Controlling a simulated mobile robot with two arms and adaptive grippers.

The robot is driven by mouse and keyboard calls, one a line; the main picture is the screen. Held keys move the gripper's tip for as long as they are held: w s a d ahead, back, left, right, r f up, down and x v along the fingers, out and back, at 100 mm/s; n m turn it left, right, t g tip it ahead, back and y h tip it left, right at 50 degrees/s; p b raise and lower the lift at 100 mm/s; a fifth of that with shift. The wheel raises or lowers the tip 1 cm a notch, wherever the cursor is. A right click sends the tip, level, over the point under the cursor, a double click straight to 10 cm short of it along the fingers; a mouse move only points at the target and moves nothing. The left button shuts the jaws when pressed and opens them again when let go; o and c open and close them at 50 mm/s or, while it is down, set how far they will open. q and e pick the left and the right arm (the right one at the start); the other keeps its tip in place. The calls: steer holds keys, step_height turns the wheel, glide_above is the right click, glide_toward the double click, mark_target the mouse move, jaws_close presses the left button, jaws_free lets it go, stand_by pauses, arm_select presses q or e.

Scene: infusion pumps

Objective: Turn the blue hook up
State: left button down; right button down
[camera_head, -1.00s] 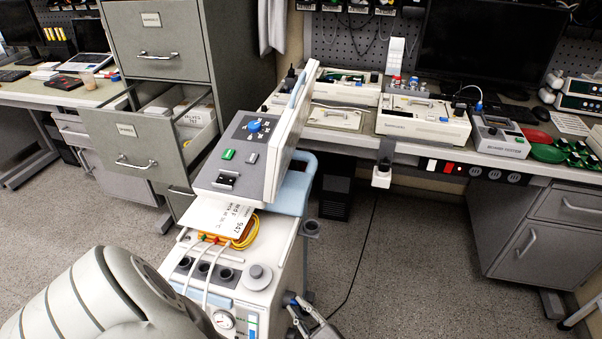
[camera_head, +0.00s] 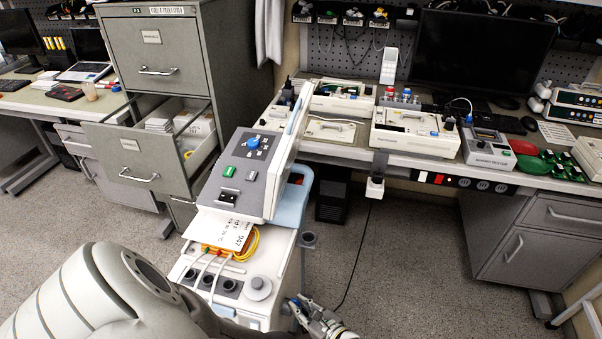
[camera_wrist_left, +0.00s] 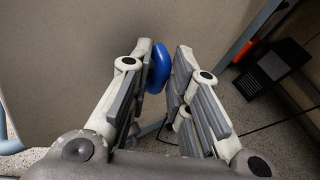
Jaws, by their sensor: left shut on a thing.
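In the left wrist view the blue hook (camera_wrist_left: 158,69) shows as a smooth blue rounded piece between the fingertips of my left gripper (camera_wrist_left: 163,60). The fingers are closed in on it, and it stands against a plain grey-brown surface. Most of its shape is hidden by the fingers. In the head view my left gripper (camera_head: 316,318) is low at the right side of the white cart (camera_head: 262,309), and the hook cannot be made out there. My right gripper is in neither view.
The cart carries a tilted grey monitor unit (camera_head: 240,180) with a blue dial. A grey filing cabinet (camera_head: 163,80) with an open drawer stands behind on the left. A workbench (camera_head: 400,160) with devices runs along the back right. Floor (camera_head: 400,270) right of the cart is clear.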

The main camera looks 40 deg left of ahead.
arm_select(q)
steer(key=shift+w+a+r, duration=0.15)
steer(key=shift+w+a, duration=0.05)
stand_by(0.4)
steer(key=c, duration=1.4)
jaws_free()
steer(key=shift+c, duration=0.2)
steer(key=shift+a, duration=0.1)
steer(key=v, duration=0.7)
steer(key=shift+d, duration=0.2)
steer(key=shift+w, duration=0.1)
